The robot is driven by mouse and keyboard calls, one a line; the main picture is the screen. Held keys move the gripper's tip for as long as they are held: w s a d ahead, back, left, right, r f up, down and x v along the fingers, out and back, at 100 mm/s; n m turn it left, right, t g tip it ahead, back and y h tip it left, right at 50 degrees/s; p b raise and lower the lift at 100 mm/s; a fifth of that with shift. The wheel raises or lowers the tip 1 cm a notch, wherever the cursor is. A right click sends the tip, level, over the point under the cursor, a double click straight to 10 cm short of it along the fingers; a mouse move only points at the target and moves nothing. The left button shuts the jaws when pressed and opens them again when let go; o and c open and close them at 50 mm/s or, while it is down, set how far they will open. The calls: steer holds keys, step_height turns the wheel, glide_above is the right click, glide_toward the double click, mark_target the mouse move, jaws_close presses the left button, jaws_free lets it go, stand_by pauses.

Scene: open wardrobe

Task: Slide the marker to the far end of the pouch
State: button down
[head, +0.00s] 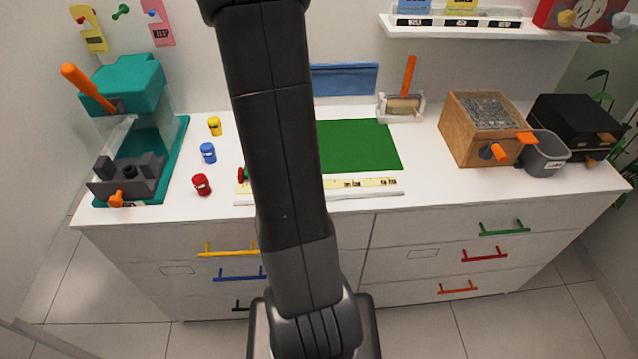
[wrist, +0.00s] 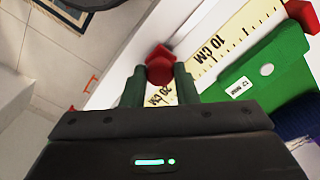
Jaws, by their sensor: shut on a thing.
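A red marker (wrist: 160,64) with a round knob sits on the yellow scale (wrist: 200,73) in the wrist view, near its "20 CM" print. My gripper (wrist: 158,78) has green fingers, one on each side of the marker, shut on it. In the head view a small bit of red and green (head: 241,175) shows at the left end of the scale (head: 365,183); my arm hides the rest of the gripper.
A green mat (head: 362,146) lies behind the scale. Red (head: 202,184), blue (head: 208,152) and yellow (head: 215,125) small pots stand left. A teal machine (head: 130,80) is at far left, a wooden box (head: 482,130) at right. A green labelled piece (wrist: 250,78) is beside my right finger.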

steer(key=shift+a, duration=1.25)
steer(key=c, duration=1.1)
jaws_free()
steer(key=shift+c, duration=0.2)
steer(key=shift+r, duration=0.1)
step_height(320, 180, up, 14)
steer(key=shift+f, duration=0.2)
step_height(320, 180, down, 14)
steer(key=shift+r, duration=0.1)
